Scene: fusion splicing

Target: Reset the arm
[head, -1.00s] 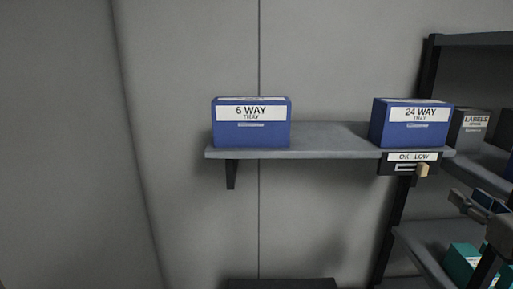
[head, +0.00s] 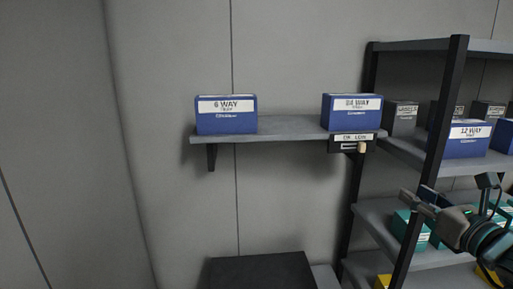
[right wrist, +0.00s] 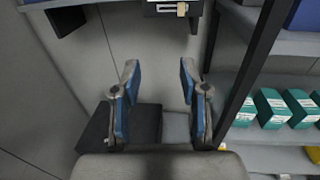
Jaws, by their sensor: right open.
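My right gripper (head: 420,196) is at the right of the head view, in front of the shelving rack and below the wall shelf. It holds nothing. In the right wrist view its two blue-padded fingers (right wrist: 158,72) are spread apart with empty space between them. My left gripper is in neither view.
A wall shelf (head: 275,130) carries a blue 6 WAY box (head: 226,115) and another blue box (head: 351,113). A small labelled plate (head: 352,143) hangs under its right end. The black-framed rack (head: 447,110) holds several boxes close to my right arm. A dark surface (head: 262,270) lies below.

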